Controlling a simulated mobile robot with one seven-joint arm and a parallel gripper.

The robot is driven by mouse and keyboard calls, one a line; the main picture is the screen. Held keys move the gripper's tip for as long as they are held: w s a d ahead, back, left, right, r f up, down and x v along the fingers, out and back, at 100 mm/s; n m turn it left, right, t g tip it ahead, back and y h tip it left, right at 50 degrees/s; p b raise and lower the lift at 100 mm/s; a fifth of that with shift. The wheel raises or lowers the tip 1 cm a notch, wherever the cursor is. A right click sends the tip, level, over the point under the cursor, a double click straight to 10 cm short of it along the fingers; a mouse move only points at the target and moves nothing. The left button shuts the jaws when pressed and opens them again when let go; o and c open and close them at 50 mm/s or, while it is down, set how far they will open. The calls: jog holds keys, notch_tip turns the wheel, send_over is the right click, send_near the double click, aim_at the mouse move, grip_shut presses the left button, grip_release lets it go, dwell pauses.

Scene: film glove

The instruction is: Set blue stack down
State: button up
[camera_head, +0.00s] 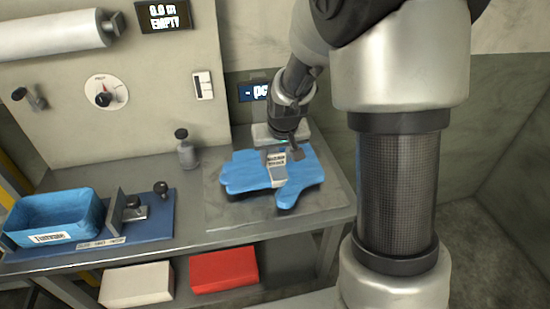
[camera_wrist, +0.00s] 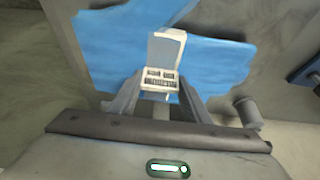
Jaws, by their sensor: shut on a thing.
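The blue stack (camera_head: 247,170) is a flat pile of blue film or gloves with an irregular outline, over the grey mat at the right of the bench. A white tag or clip with dark print (camera_head: 277,168) sits on it. My gripper (camera_head: 287,155) is at the stack, at its upper middle. In the wrist view, the fingers of my gripper (camera_wrist: 158,95) are on either side of the white printed piece (camera_wrist: 162,75), with the blue stack (camera_wrist: 115,45) spreading beyond it. I cannot tell whether the stack touches the mat.
The mat (camera_head: 225,215) has bare room around the stack. A blue bin (camera_head: 50,217) and a clamp-like fixture (camera_head: 130,207) stand at left. A bottle (camera_head: 187,152) stands behind. Red (camera_head: 224,270) and white (camera_head: 137,284) boxes lie on the lower shelf.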

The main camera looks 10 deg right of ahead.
jog(key=shift+f, duration=0.75)
jog(key=shift+f, duration=0.15)
jog(key=o, duration=1.2)
